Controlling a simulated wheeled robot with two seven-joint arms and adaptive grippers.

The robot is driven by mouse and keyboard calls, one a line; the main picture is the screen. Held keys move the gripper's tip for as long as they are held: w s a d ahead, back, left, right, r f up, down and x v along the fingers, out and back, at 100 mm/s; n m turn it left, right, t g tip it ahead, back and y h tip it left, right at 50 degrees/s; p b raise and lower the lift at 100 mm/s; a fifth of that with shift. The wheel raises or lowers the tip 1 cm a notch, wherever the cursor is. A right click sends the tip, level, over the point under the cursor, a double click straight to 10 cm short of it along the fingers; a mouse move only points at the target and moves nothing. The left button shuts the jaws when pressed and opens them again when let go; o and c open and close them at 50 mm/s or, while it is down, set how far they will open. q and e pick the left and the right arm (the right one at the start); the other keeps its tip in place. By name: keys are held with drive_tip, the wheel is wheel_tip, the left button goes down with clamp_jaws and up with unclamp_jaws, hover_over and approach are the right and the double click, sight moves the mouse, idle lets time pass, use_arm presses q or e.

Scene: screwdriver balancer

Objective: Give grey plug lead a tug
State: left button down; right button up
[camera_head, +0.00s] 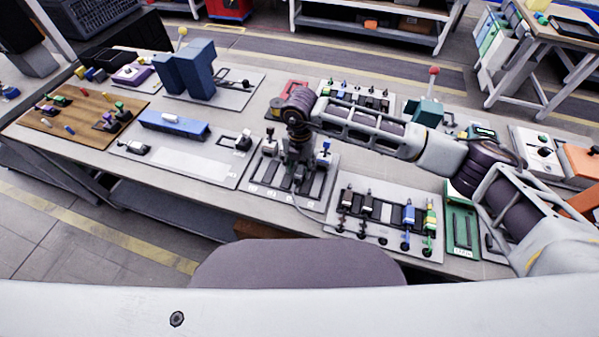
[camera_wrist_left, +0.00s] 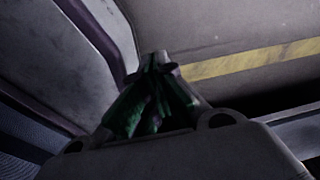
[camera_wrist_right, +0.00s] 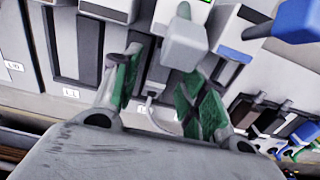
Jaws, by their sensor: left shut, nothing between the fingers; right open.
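My right gripper (camera_head: 296,175) points down over the panel of upright slots (camera_head: 262,172) at the middle front of the bench. In the right wrist view its green-padded fingers (camera_wrist_right: 170,75) are spread open. A light grey plug (camera_wrist_right: 185,42) shows beyond and between the fingertips; I cannot tell whether either finger touches it. A thin grey lead (camera_wrist_right: 152,112) runs between the fingers, and in the head view a lead (camera_head: 302,208) curves over the panel's front edge. My left gripper (camera_wrist_left: 155,68) is shut and empty, with bare floor behind it; the head view does not show it.
A blue plug (camera_wrist_right: 295,20) stands right of the grey one. A panel with black, blue and green plugs (camera_head: 385,217) lies to the right. A panel with a blue bar (camera_head: 172,123) lies to the left, with a tall blue block (camera_head: 190,70) behind.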

sight(300, 171)
drive_tip(key=shift+r+p, duration=0.55)
drive_tip(key=shift+r, duration=0.6)
drive_tip(key=shift+r+p, duration=0.6)
drive_tip(key=shift+r, duration=0.7)
use_arm(q)
drive_tip(key=r, duration=0.1)
drive_tip(key=w+r, duration=0.1)
drive_tip(key=shift+w+r, duration=0.15)
drive_tip(key=shift+r, duration=0.2)
drive_tip(key=shift+s+f, duration=0.1)
drive_tip(key=shift+s, duration=0.6)
drive_tip(key=shift+w, duration=0.15)
use_arm(e)
drive_tip(key=shift+s, duration=0.1)
